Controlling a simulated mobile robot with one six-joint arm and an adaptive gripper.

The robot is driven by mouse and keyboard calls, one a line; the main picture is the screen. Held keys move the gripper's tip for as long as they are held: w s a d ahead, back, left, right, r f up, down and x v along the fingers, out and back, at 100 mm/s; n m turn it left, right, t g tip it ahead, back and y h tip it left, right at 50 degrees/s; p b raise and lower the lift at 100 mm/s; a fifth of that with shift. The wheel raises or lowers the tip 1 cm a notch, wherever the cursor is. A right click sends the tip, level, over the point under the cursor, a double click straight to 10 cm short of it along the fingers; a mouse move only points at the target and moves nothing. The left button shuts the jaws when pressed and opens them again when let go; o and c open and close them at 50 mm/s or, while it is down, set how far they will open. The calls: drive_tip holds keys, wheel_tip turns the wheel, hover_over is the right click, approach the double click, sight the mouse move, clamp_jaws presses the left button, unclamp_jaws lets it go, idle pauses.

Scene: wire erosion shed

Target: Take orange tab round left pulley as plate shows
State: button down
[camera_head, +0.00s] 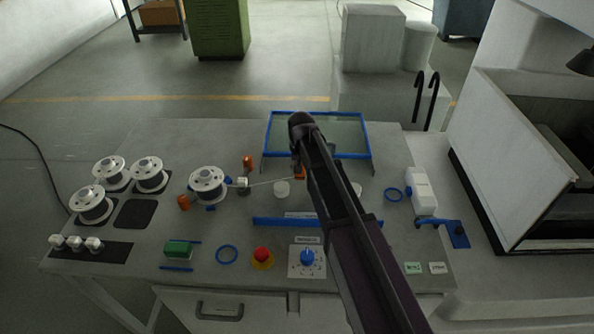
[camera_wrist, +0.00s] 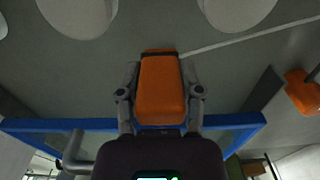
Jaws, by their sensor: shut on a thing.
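My gripper (camera_head: 300,166) is shut on the orange tab (camera_wrist: 160,92), which sits between both fingers in the wrist view. In the head view only a bit of the tab shows beside my arm. A pale wire (camera_head: 268,182) runs from the tab left to a small white guide near a spool. The left pulley (camera_head: 282,189) is white and round; it shows upper right in the wrist view (camera_wrist: 238,8). The wire passes on its far side; I cannot tell whether they touch. The right pulley (camera_head: 356,188) is partly behind my arm. The plate (camera_head: 302,215) on the blue rail is partly hidden and unreadable.
A blue-framed pane (camera_head: 290,114) stands behind my gripper. The wire spool (camera_head: 208,183) and an orange post (camera_head: 247,162) stand left. A blue rail (camera_head: 270,222) lies in front of the pulleys. A red button (camera_head: 262,254) and blue dial (camera_head: 307,257) are near the front edge.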

drive_tip(key=shift+s, duration=0.15)
drive_tip(key=shift+s+d, duration=0.2)
drive_tip(key=shift+s, duration=3.2)
drive_tip(key=shift+s, duration=0.1)
